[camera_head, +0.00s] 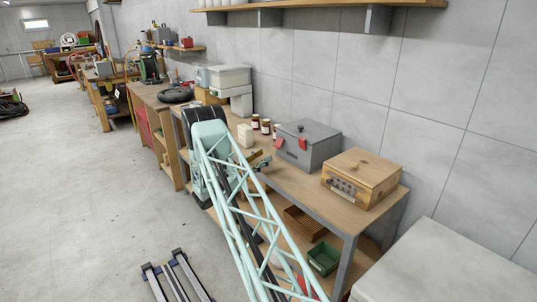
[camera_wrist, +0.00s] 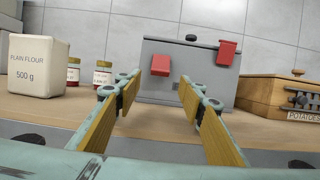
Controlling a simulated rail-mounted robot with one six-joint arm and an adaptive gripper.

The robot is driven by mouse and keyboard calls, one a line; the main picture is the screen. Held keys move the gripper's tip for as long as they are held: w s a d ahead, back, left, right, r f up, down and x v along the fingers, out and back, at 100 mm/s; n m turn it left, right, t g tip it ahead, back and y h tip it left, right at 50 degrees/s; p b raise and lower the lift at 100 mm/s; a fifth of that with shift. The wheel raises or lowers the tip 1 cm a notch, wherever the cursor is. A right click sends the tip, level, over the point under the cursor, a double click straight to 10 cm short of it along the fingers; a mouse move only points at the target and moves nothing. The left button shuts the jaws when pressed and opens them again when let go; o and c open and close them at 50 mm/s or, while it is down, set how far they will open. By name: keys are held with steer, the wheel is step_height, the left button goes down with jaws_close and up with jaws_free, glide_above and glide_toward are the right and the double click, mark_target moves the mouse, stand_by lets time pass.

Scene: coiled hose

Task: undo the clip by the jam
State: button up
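A grey lidded box (camera_head: 312,149) stands on the workbench with two red clips on its front. The left red clip (camera_wrist: 161,65) is on the jam side; the right red clip (camera_wrist: 227,53) is on the potato-box side. The left clip hangs lower than the right one in the wrist view. Jam jars (camera_wrist: 102,74) stand left of the grey box, and also show in the head view (camera_head: 265,126). My gripper (camera_wrist: 160,92) is open and empty, in front of the box, with the left clip beyond and between its fingertips. It seems apart from the clip.
A wooden box labelled potatoes (camera_wrist: 280,97) stands right of the grey box. A flour pack (camera_wrist: 38,66) stands to the left. The workbench (camera_head: 286,185) has a lower shelf with a green bin (camera_head: 323,259). A wall shelf (camera_head: 330,7) runs above.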

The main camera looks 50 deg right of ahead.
steer(key=shift+v, duration=1.6)
steer(key=shift+c, duration=0.7)
